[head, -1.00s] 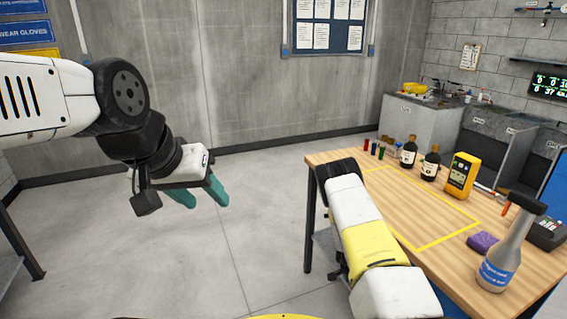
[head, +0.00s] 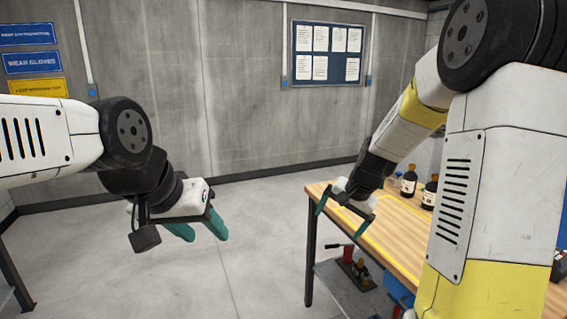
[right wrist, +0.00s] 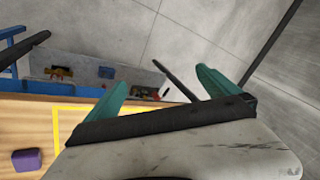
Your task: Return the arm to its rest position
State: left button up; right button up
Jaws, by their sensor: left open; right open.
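My right gripper (head: 345,208) is open and empty at the left edge of the wooden table, in front of the tabletop in the head view. Its two teal fingers stand apart in the right wrist view (right wrist: 165,88), with nothing between them. My right arm rises at the right of the head view and hides much of the table. My left gripper (head: 200,228) hangs at the left of the head view, over the grey floor. Its teal fingers are apart and hold nothing.
The wooden table (head: 395,245) has a yellow outlined area and dark bottles (head: 409,184) at its back. Items sit on a shelf (head: 345,290) below. A purple sponge (right wrist: 27,159) lies on the tabletop in the right wrist view. The floor between the arms is clear.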

jog(key=s+r+n, duration=0.2)
jog(key=s+r, duration=0.2)
jog(key=s, duration=0.3)
jog(key=s+a+r+n+t, duration=0.1)
jog(key=s+r+n, duration=0.1)
jog(key=s+r, duration=0.3)
jog(key=s+r+n, duration=0.2)
jog(key=s+r, duration=0.2)
jog(key=s, duration=0.7)
jog(key=shift+a+r+n+t, duration=0.2)
jog(key=shift+n+t, duration=0.1)
jog(key=shift+n, duration=0.1)
